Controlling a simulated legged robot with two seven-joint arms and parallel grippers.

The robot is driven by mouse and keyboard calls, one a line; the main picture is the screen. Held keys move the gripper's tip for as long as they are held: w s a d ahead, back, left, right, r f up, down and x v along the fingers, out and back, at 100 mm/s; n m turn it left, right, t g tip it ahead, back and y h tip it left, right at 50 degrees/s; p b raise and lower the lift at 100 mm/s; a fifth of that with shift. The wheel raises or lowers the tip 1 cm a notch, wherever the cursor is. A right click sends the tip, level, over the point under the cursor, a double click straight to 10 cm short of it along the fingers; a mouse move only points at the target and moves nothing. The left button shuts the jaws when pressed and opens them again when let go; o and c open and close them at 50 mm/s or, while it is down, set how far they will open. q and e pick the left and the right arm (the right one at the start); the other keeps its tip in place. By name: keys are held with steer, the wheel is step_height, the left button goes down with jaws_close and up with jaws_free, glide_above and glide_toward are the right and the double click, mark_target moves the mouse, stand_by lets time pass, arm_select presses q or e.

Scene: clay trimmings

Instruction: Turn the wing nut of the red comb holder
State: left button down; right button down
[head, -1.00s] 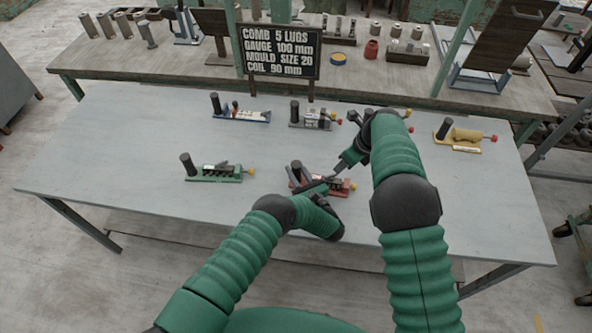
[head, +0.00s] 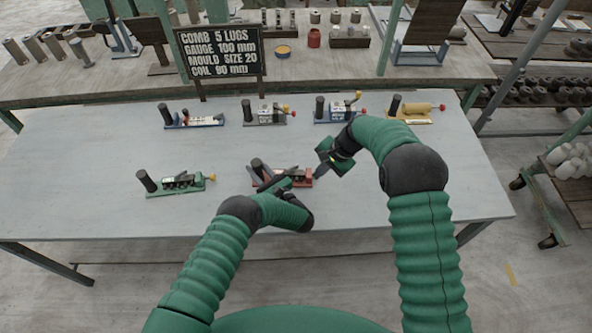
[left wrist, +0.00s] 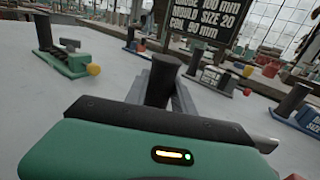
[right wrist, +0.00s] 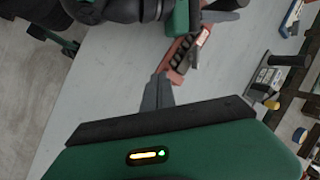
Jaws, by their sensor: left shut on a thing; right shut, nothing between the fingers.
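The red comb holder (head: 300,182) lies near the table's front in the head view, with a black upright handle (head: 257,164) at its left end. My left gripper (head: 266,184) is at that end. In the left wrist view its fingers close around the black handle (left wrist: 161,82). My right gripper (head: 320,171) is shut and empty beside the holder's right end. In the right wrist view its fingertips (right wrist: 158,80) are close to the red holder's end (right wrist: 174,76); I cannot tell whether they touch. I cannot make out the wing nut, which may be hidden by the fingers.
A green holder (head: 178,184) stands to the left. Blue holders, a grey holder (head: 266,114) and a yellow holder (head: 412,111) stand along the back. A sign (head: 220,54) rises behind them.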

steer(key=s+d+r+n+y, duration=0.1)
steer(key=s+n+y, duration=0.1)
steer(key=n, duration=2)
steer(key=n+t+y, duration=0.1)
steer(key=n, duration=0.9)
glide_above(297, 183)
steer(key=s+d, duration=0.3)
steer(key=f, duration=0.4)
steer(key=shift+s+a+f, duration=0.1)
steer(key=shift+a+f, duration=0.1)
steer(key=shift+f, duration=0.15)
steer(key=shift+w+a+f, duration=0.1)
steer(key=shift+w+a, duration=0.55)
steer(key=shift+w, duration=0.2)
steer(key=shift+w+a+f, duration=0.1)
steer(key=shift+w+a, duration=0.5)
steer(key=shift+w, duration=0.2)
steer(key=shift+m, duration=0.3)
